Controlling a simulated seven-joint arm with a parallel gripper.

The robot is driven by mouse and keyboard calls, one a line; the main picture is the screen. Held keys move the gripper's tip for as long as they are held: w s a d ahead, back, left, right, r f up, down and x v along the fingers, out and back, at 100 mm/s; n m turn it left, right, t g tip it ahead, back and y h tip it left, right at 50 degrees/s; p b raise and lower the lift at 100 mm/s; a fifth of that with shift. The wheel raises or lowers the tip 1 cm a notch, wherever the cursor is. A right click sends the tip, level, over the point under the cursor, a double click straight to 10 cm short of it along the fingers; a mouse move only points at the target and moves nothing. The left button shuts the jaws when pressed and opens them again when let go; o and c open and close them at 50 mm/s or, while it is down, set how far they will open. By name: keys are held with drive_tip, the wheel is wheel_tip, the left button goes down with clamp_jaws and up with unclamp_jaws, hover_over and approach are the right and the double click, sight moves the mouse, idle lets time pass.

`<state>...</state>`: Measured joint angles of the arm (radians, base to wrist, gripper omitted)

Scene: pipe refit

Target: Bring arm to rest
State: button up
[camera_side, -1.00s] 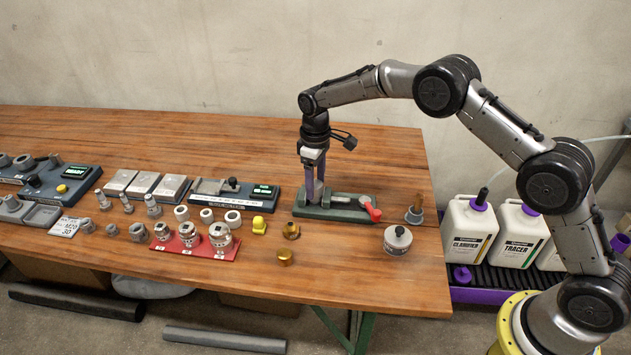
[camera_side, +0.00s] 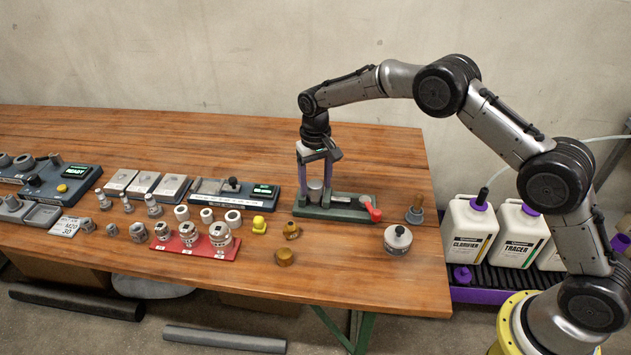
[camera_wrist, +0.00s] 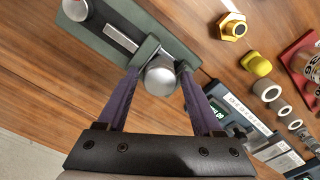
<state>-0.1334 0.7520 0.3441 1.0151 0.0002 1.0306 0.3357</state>
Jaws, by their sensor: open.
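My gripper (camera_side: 316,205) is open, pointing down over the left end of the green vise (camera_side: 345,212) near the table's right side. Its two purple fingers stand on either side of a silver round part (camera_wrist: 160,77) at the end of the vise, also seen between the fingers in the side view (camera_side: 315,188). In the wrist view the fingertips (camera_wrist: 160,70) are near the part's sides; I cannot tell whether they touch it. The vise's red handle (camera_side: 373,210) is at its right end. My arm is bent over from the right.
A brass fitting (camera_side: 291,231), a brass cap (camera_side: 284,257) and a yellow part (camera_side: 259,225) lie left of the vise. A red rack (camera_side: 190,252) holds metal fittings. The table's back is clear.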

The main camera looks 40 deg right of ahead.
drive_tip(key=shift+w, duration=0.1)
clamp_jaws()
idle(0.3)
drive_tip(key=m, duration=0.6)
idle(0.4)
drive_tip(key=m, duration=0.6)
